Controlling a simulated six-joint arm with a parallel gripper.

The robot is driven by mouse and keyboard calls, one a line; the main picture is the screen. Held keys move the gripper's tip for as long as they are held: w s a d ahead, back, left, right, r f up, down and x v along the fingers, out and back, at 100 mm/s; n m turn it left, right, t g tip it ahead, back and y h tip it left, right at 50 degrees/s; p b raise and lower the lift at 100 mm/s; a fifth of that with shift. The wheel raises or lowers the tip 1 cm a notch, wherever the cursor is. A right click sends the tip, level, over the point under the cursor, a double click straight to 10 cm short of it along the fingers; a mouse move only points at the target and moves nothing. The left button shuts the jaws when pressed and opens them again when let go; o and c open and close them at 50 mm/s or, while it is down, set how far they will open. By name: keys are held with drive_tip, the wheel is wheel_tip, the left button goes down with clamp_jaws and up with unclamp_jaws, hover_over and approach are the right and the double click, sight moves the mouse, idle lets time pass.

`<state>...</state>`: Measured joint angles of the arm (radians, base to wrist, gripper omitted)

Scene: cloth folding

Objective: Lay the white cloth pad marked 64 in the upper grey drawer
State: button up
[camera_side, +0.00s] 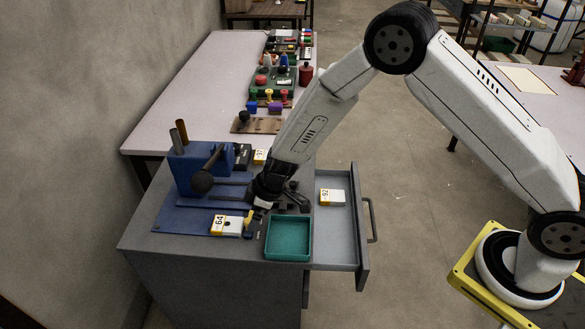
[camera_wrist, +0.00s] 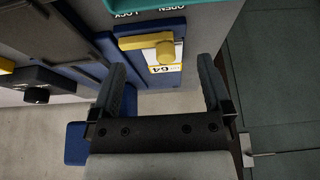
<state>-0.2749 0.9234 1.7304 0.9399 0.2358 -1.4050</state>
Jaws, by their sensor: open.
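The white pad marked 64 (camera_side: 232,224) lies at the front of the blue fixture on top of the grey cabinet. In the wrist view, the pad (camera_wrist: 172,77) is partly hidden by a yellow bar with a round knob (camera_wrist: 165,51). The yellow part (camera_side: 249,224) is at the pad's right end in the side view. My gripper (camera_wrist: 162,72) is open, with its fingers apart on either side of the pad's direction; contact is not visible. In the side view, my gripper (camera_side: 263,203) is just above and right of the pad. The upper grey drawer (camera_side: 342,246) is pulled open.
A pad marked 92 (camera_side: 332,197) lies in the drawer. A teal tray (camera_side: 288,255) stands between fixture and drawer. The drawer's front part is clear.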

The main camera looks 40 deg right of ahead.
sight(228, 224)
drive_tip(key=shift+w+a, duration=1.6)
drive_tip(key=shift+a, duration=0.05)
drive_tip(key=shift+w+a, duration=0.1)
drive_tip(key=shift+w+a, duration=0.1)
drive_tip(key=shift+x, duration=2.55)
drive_tip(key=c, duration=1.1)
